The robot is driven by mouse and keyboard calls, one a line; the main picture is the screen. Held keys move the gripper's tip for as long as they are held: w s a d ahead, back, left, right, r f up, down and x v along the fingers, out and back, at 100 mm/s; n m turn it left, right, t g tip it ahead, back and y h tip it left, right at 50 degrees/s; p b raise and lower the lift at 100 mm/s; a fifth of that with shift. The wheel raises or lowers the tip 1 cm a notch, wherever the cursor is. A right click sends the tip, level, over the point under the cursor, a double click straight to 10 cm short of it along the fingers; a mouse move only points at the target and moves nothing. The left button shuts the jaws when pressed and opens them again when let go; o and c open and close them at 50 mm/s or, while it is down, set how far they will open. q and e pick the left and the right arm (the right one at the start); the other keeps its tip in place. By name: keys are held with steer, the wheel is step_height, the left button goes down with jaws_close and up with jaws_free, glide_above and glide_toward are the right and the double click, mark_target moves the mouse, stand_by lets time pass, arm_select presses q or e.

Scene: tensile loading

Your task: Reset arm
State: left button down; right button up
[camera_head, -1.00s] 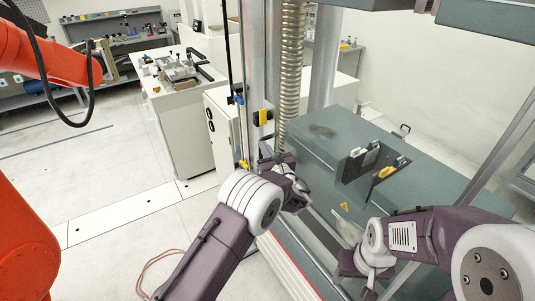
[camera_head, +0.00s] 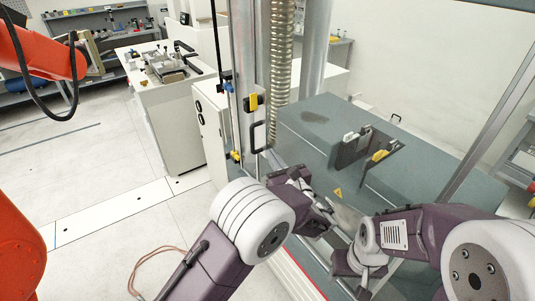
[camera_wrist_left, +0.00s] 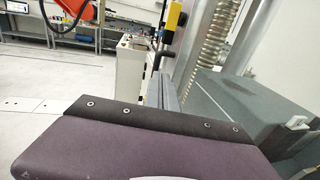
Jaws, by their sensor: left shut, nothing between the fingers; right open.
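My left arm (camera_head: 255,218) rises from the bottom centre and bends at its white joint. The left gripper (camera_head: 320,222) is shut and empty, at the front edge of the testing machine's grey base. My right arm (camera_head: 420,232) comes in from the right. The right gripper (camera_head: 345,216) is open close to the right of the left gripper; its fingers are hard to make out. In the left wrist view, a purple part of my own arm (camera_wrist_left: 140,145) with a dark screwed edge fills the lower half, and no fingertips show.
The testing machine's grey base (camera_head: 440,180) holds upright clamp plates (camera_head: 350,150) and a yellow part (camera_head: 380,155). A column with a coiled spring cover (camera_head: 281,60) stands behind. A white cabinet (camera_head: 180,125) with fixtures and an orange arm (camera_head: 40,55) are at left. Open floor lies left.

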arm_select(q)
steer(key=s+a+r+n+g+y, duration=0.1)
steer(key=a+r+n+g+y, duration=0.3)
steer(key=a, duration=1.1)
steer(key=s+a+f+n+g, duration=0.4)
steer(key=s+a+n+g, duration=0.3)
steer(key=a, duration=0.5)
steer(key=s+a+f+n+g+h+b, duration=0.1)
steer(key=s+f+n+g+h, duration=0.2)
steer(key=s, duration=0.4)
steer(key=s+a+f+n+g+h, duration=0.1)
steer(key=s+a+f+n, duration=0.15)
steer(key=s+f, duration=0.4)
steer(key=s+d+f+n+h, duration=0.3)
steer(key=d+n+h, duration=0.1)
steer(key=d+n, duration=0.3)
steer(key=s+d+f+n+h, duration=0.4)
steer(key=d+n, duration=0.3)
steer(key=d, duration=0.1)
steer(key=shift+f+n, duration=0.25)
steer(key=shift+n, duration=0.1)
